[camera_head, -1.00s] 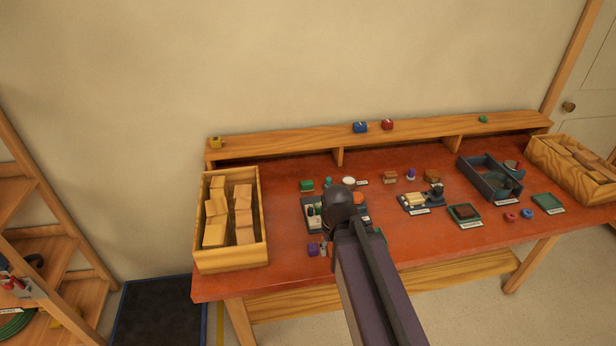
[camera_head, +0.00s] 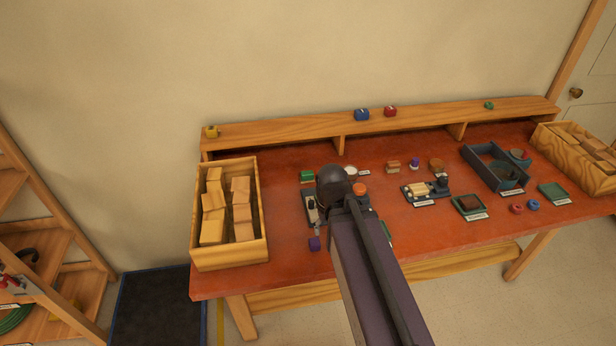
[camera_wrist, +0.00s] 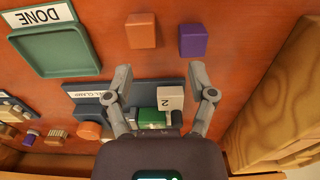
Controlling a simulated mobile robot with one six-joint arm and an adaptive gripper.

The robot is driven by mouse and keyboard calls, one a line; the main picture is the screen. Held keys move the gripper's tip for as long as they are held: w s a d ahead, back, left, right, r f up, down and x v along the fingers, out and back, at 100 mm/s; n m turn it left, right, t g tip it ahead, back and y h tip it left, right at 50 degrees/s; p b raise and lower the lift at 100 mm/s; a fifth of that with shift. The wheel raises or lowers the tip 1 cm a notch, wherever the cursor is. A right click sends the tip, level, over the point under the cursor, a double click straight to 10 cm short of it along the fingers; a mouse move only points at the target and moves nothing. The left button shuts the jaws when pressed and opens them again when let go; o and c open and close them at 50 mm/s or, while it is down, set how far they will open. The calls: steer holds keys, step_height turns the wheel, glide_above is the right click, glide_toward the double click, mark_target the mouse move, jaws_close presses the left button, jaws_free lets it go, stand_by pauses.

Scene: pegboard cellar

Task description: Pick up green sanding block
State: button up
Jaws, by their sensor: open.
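A green block (camera_head: 306,175) stands on the red bench behind a dark tray (camera_head: 309,218) in the head view. In the wrist view, a green block (camera_wrist: 152,118) shows between my fingers, partly hidden by the gripper body; I cannot tell if it is the same one. A pale block marked 2 (camera_wrist: 170,99) is beside it, by the dark clamp-labelled tray (camera_wrist: 90,88). My gripper (camera_wrist: 161,84) is open and empty, with its fingers spread around this spot. In the head view my arm hides the fingers.
An orange block (camera_wrist: 141,30) and a purple block (camera_wrist: 193,40) lie near the fingertips. A green DONE tray (camera_wrist: 55,50) is to the left. A wooden crate (camera_wrist: 275,100) stands close on the right. An orange cylinder (camera_wrist: 90,130) is by the tray.

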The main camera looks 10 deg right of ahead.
steer(key=shift+o, duration=0.5)
steer(key=shift+w+r, duration=0.15)
steer(key=shift+w, duration=0.25)
step_height(320, 180, up, 8)
steer(key=t+p, duration=0.1)
steer(key=p, duration=0.7)
glide_above(307, 173)
steer(key=s, duration=0.2)
steer(key=shift+w, duration=0.25)
steer(key=shift+f, duration=0.25)
steer(key=f+b, duration=0.2)
steer(key=b, duration=0.1)
steer(key=f+b, duration=0.3)
steer(key=w+f+b, duration=0.1)
steer(key=f+b, duration=0.1)
steer(key=f, duration=0.1)
steer(key=shift+f+b, duration=0.15)
steer(key=shift+b, duration=0.25)
steer(key=shift+f, duration=0.15)
steer(key=shift+w+f+b, duration=0.2)
steer(key=shift+f+b, duration=1.05)
steer(key=shift+b, duration=0.05)
steer(key=shift+w+f+b, duration=0.15)
steer(key=shift+f+b, duration=1.05)
steer(key=shift+b, duration=0.05)
steer(key=c, duration=1.1)
